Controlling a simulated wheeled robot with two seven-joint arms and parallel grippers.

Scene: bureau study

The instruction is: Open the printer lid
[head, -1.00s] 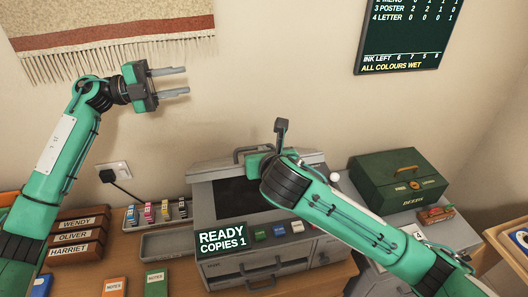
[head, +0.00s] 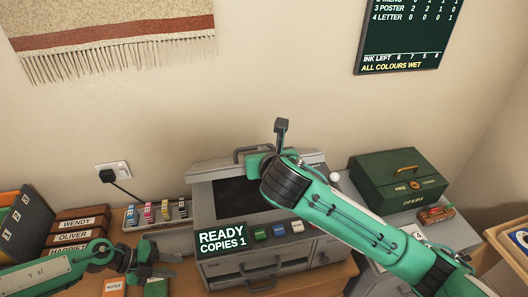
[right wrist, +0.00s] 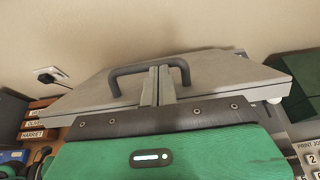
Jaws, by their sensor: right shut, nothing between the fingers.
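The grey printer (head: 305,250) stands on the desk. Its lid (head: 308,160) appears raised toward the wall, with a dark panel (head: 225,200) showing below; its exact angle is unclear. The lid (right wrist: 220,75) and its dark arched handle (right wrist: 120,72) show in the right wrist view. My right gripper (right wrist: 160,85) is shut and empty, its fingers overlapping the handle in that view; contact cannot be told. My left gripper (head: 168,264) is open and empty, low left of the printer.
A "READY COPIES 1" display (head: 222,240) is at the printer's front left. An ink tray (head: 160,212) and labelled boxes (head: 78,237) lie to the left. A green cash box (head: 400,180) is to the right. The wall is close behind.

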